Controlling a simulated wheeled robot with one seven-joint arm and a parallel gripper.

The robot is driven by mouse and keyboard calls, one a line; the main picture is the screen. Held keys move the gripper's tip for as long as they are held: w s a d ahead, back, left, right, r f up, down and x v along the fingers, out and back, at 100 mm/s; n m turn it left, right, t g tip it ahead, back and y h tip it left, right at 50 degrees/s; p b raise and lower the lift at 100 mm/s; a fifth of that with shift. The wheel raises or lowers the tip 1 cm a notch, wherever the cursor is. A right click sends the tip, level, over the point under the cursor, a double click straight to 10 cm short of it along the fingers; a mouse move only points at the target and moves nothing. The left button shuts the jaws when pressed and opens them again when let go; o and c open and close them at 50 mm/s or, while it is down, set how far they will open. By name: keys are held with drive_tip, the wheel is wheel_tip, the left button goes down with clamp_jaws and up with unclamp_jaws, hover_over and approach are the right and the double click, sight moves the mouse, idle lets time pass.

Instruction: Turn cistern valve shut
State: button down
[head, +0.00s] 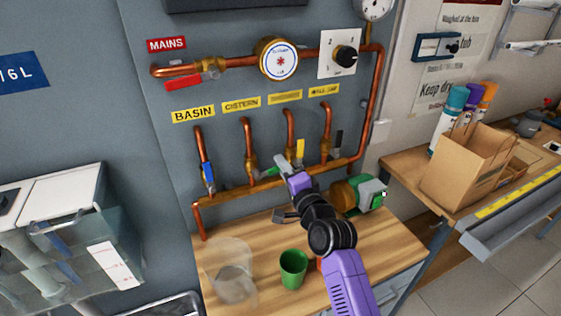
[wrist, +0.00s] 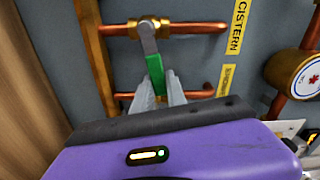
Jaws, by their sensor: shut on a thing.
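The cistern valve has a brass body (head: 251,163) on the second copper riser, under the yellow CISTERN label (head: 241,103). Its green-handled lever (head: 268,173) points right, crosswise to the riser. In the wrist view the grey lever arm runs from the brass body (wrist: 148,27) down to the green handle (wrist: 155,72). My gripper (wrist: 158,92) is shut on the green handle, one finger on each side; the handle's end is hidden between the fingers. In the head view my purple and black arm reaches up from below to the gripper (head: 283,165).
The blue basin lever (head: 208,178) hangs left; a yellow lever (head: 300,151) and a black lever (head: 338,143) stand close on the right. Below are a copper manifold (head: 232,193), a green cup (head: 293,268), a clear container (head: 232,270) and a green-grey device (head: 368,192) on the bench.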

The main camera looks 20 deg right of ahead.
drive_tip(key=shift+d+f+m, duration=0.1)
drive_tip(key=shift+f+m, duration=0.65)
drive_tip(key=shift+m, duration=0.45)
drive_tip(key=c, duration=1.3)
unclamp_jaws()
drive_tip(key=shift+f, duration=0.1)
drive_tip(key=shift+c, duration=0.2)
drive_tip(key=s, duration=0.7)
drive_tip(key=shift+s, duration=0.4)
